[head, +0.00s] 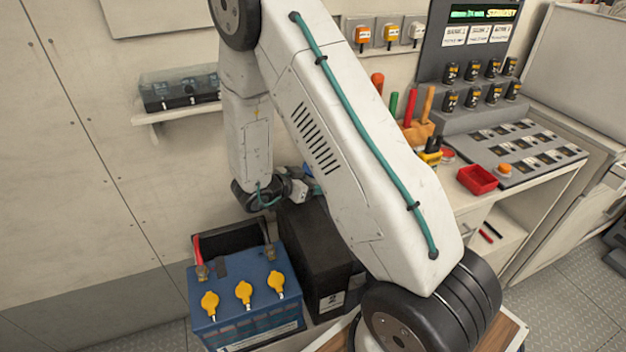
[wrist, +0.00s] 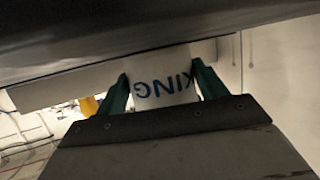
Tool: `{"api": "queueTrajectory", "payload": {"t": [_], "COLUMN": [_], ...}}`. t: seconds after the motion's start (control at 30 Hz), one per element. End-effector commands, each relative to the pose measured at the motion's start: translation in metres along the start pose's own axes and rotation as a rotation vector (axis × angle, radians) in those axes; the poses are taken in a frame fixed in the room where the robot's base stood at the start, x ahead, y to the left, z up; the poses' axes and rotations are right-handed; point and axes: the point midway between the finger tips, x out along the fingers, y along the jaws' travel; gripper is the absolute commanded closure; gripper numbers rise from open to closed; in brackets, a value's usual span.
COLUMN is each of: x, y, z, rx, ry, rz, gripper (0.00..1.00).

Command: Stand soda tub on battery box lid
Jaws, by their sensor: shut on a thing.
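The soda tub (wrist: 163,88) is white with dark letters reading "KING", upside down in the wrist view. My gripper (wrist: 160,76) is shut on it, with one green finger on each side. In the head view my gripper (head: 298,188) is at the back of the black battery box (head: 312,245), low over its lid; my arm hides most of the tub there. A wide dark surface, likely the lid (wrist: 90,40), fills the top of the wrist view close to the tub. I cannot tell whether the tub touches it.
A blue battery (head: 245,300) with yellow caps stands left of the black box. A wall shelf (head: 180,112) holds a clear-lidded case. A bench at right carries tools, a red tray (head: 477,180) and a switch panel (head: 515,150).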

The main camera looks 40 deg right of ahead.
Motion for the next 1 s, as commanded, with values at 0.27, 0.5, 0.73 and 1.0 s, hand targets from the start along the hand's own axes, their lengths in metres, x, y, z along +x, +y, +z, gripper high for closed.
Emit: {"api": "queueTrajectory", "payload": {"t": [0.27, 0.5, 0.73, 1.0], "x": [0.0, -0.003, -0.045, -0.099], "y": [0.0, 0.0, -0.001, -0.001], "z": [0.001, -0.002, -0.001, -0.001], "rx": [0.0, -0.001, -0.001, 0.0], "ry": [0.0, 0.0, -0.001, 0.0], "rz": [0.0, -0.001, -0.007, -0.004], "gripper": [0.07, 0.07, 0.07, 0.07]}}
